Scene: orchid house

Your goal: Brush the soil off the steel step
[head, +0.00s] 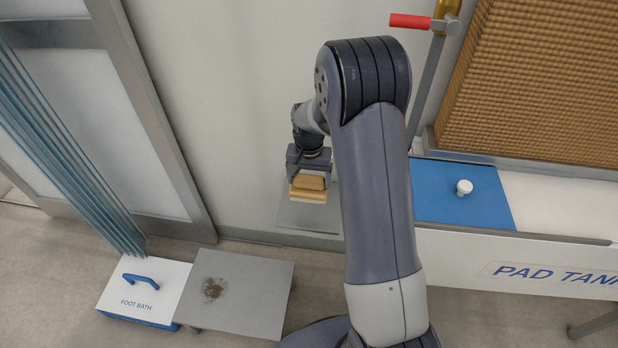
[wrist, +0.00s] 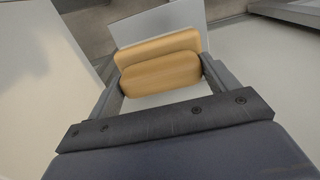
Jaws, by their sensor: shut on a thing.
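The steel step (head: 250,292) is a flat grey platform low at the left in the head view. A small patch of brown soil (head: 212,288) lies on its left part. My gripper (head: 308,177) is shut on a wooden brush (head: 308,194), above and to the right of the step and apart from it. The brush also shows between the two fingers in the wrist view (wrist: 160,72). Its bristles cannot be made out clearly. The step and soil cannot be told in the wrist view.
A white foot bath (head: 145,285) with a blue handle stands left of the step. A grey plate (head: 300,216) shows behind and below the brush. Blue strips (head: 70,150) hang at the left. A pad tank (head: 540,262) with a blue panel (head: 455,200) is at the right.

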